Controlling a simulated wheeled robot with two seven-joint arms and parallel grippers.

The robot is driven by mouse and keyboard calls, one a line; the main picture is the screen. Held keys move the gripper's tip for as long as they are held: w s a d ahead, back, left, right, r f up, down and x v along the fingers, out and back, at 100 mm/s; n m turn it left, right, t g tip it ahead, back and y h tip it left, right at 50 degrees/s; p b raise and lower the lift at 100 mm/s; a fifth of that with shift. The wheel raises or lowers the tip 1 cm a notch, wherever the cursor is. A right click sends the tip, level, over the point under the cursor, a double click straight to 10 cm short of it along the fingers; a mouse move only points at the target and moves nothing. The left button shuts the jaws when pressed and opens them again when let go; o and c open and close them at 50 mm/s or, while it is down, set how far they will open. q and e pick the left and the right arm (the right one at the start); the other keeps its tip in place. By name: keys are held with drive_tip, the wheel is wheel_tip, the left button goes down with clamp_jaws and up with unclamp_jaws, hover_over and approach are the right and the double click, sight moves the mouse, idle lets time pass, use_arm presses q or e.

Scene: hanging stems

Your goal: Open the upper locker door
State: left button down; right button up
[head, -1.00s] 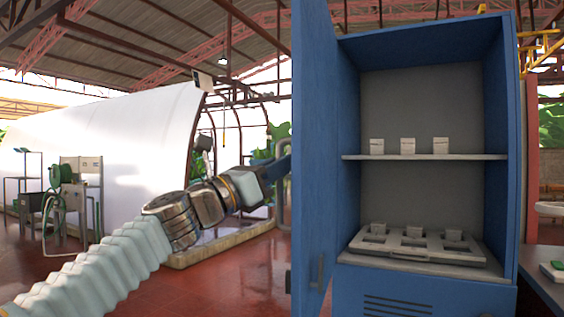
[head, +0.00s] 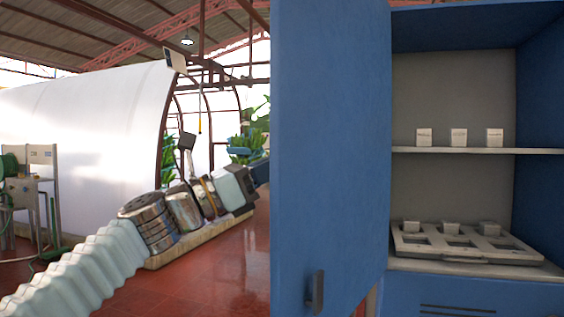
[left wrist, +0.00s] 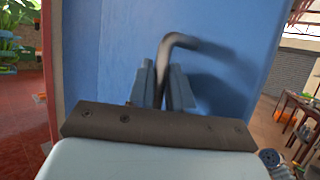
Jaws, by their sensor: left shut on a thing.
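The upper locker door (head: 330,140) is blue and stands swung wide open to the left of the locker opening. My left arm reaches to the door's far side, and its fingers are hidden behind the door edge in the head view. In the left wrist view, my left gripper (left wrist: 162,82) is shut on the door handle (left wrist: 182,40), a dark bent bar on the blue outer face of the door (left wrist: 115,50). My right gripper is not in view.
The open locker's shelf (head: 470,151) holds 3 small white boxes. Below is a grey tray (head: 410,248) with small blocks. A dark handle (head: 315,292) shows low against the door panel. Red floor (head: 215,275) lies open at left, near a white tunnel cover (head: 80,140).

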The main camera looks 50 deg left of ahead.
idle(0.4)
use_arm(q)
drive_tip(key=c, duration=1.4)
unclamp_jaws()
drive_tip(key=shift+w, duration=0.15)
drive_tip(key=b+v, duration=0.1)
drive_tip(key=v, duration=1.3)
drive_tip(key=shift+b, duration=0.4)
drive_tip(key=shift+r, duration=0.15)
